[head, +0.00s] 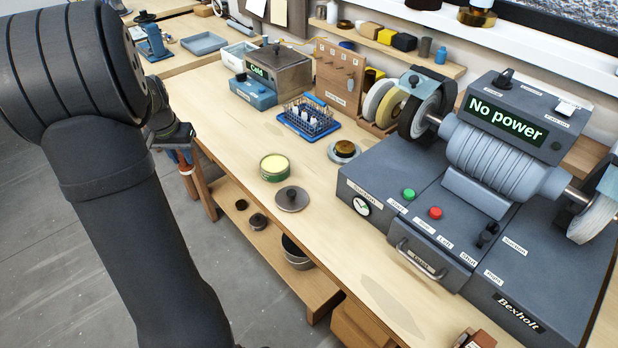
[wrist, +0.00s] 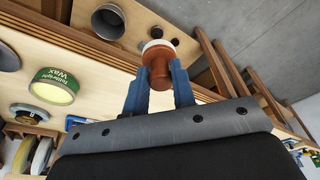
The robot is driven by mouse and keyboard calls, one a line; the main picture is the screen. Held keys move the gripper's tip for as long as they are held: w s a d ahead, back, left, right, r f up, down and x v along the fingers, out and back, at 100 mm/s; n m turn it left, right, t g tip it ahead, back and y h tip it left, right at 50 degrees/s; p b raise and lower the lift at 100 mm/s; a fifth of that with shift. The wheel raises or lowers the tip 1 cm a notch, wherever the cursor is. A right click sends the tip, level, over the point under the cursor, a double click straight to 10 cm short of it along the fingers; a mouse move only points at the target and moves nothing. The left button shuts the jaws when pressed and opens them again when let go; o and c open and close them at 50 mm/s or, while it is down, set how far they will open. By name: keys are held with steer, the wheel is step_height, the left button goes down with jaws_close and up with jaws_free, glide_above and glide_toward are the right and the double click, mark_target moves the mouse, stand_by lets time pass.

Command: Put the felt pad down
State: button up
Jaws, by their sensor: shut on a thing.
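The felt pad (wrist: 158,64) shows in the wrist view as a reddish-brown handle with a pale, whitish face at its far end. My gripper (wrist: 159,82) is shut on it, with one blue finger on each side of the brown handle. In the head view my gripper (head: 184,160) hangs past the front edge of the bench, at the left, over the floor side. Little of the pad shows there, as a small reddish and white bit (head: 187,172) at the fingers; my arm covers much of that area.
A green wax tin (head: 274,167) and a grey knobbed lid (head: 292,198) are on the bench (head: 235,150). The large grey polishing machine (head: 400,215) reads "No power". A blue tray with a wire basket (head: 308,118) stands farther back. Bare bench top lies left of the tin.

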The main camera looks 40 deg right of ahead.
steer(key=s+d+r+m+g, duration=0.1)
steer(key=s+d+r+m, duration=0.15)
steer(key=s+d, duration=0.65)
steer(key=s+d+r+m, duration=0.1)
steer(key=s+d+m, duration=0.3)
steer(key=s+d, duration=0.45)
steer(key=s+d+r+m+g, duration=0.1)
steer(key=s+d+r+m, duration=0.15)
steer(key=s+d, duration=0.6)
steer(key=shift+m+h, duration=0.3)
steer(key=shift+h, duration=0.1)
steer(key=x, duration=0.3)
steer(key=w+x, duration=0.1)
steer(key=x, duration=0.3)
steer(key=w+x, duration=0.1)
steer(key=x, duration=0.3)
steer(key=shift+w+d+r, duration=0.1)
steer(key=shift+w+d, duration=0.1)
steer(key=shift+w, duration=0.05)
steer(key=o, duration=0.9)
steer(key=v, duration=1.2)
steer(key=shift+s, duration=0.1)
